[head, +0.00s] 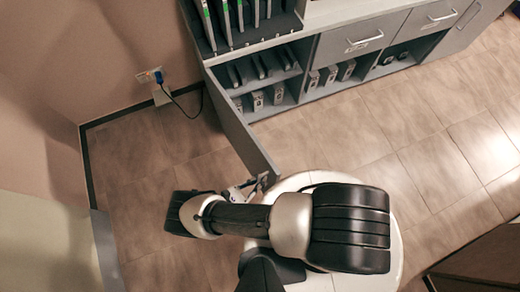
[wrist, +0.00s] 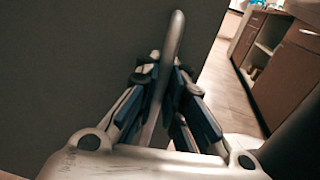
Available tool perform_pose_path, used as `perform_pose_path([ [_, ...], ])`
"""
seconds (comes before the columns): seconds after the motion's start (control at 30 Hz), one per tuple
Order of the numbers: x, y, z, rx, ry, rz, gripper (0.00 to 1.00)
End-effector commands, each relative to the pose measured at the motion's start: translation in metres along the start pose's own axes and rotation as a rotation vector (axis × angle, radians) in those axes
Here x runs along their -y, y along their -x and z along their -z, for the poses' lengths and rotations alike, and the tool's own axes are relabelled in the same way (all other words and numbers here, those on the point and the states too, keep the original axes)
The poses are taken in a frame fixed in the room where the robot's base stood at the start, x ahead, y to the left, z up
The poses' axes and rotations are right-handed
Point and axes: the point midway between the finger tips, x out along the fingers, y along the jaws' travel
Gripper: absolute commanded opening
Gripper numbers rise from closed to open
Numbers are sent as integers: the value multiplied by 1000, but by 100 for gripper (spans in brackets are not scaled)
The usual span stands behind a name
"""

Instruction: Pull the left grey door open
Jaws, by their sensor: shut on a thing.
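The left grey door (head: 238,128) stands swung wide open from the cabinet's left end in the head view, and the shelves behind it show. In the wrist view the dark grey door face (wrist: 90,60) fills the left and middle. A slim pale bar handle (wrist: 175,35) runs up between the fingers. My gripper (wrist: 166,88) is shut around this handle. In the head view my gripper (head: 257,184) is at the door's free edge, partly hidden by my arm, and the handle is hard to make out there.
The open compartment (head: 262,85) holds several grey boxes on two shelves. A drawer (head: 350,40) and an open shelf lie to its right. Tiled floor (head: 150,150) is free between door and left wall.

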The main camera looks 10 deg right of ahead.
Motion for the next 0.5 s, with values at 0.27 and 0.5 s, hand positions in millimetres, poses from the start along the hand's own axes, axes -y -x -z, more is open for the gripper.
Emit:
perform_pose_path([
  [0.27,2,-1,-3,10,4,3,0],
  [0.5,1,0,-2,7,2,2,22],
])
